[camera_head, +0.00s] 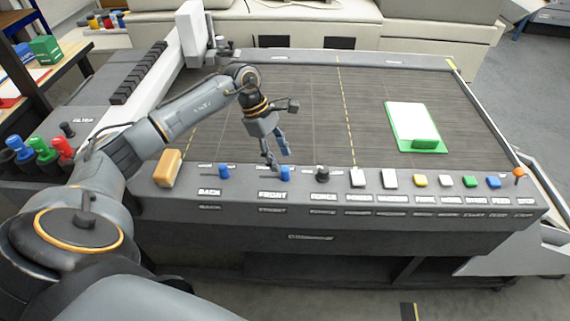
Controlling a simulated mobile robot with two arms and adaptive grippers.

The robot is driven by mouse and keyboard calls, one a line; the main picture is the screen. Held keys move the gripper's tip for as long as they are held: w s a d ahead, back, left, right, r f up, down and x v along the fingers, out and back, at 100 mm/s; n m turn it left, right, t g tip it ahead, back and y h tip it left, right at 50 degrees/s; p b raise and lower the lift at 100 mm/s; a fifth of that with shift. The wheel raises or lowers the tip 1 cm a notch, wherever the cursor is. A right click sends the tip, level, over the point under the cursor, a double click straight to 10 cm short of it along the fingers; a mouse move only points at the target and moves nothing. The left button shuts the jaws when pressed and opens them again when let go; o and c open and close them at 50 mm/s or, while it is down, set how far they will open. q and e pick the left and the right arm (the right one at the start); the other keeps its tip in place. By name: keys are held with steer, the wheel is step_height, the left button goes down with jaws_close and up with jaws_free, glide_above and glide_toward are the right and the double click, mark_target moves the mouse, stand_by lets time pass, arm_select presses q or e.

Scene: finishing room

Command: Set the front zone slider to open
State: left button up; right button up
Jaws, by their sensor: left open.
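The front zone slider is a small blue knob (285,174) on the sloped control panel, above a label that reads FRONT. A similar blue knob (224,172) sits to its left above the BACK label. My left gripper (278,161) points down just behind the panel, close above and beside the front knob. Its fingers are apart with nothing between them. I cannot tell whether a fingertip touches the knob. The slider's open or closed marks are too small to read. My right gripper is out of view.
A black knob (322,174) and a row of coloured buttons (420,181) continue rightward on the panel. A tan block (167,168) stands at the panel's left end. A green-edged white sheet (413,127) lies on the dark bed (320,110). The bed's middle is clear.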

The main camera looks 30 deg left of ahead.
mark_target(285, 167)
arm_select(q)
steer(key=shift+p+x, duration=0.6)
steer(key=shift+x, duration=2)
jaws_close()
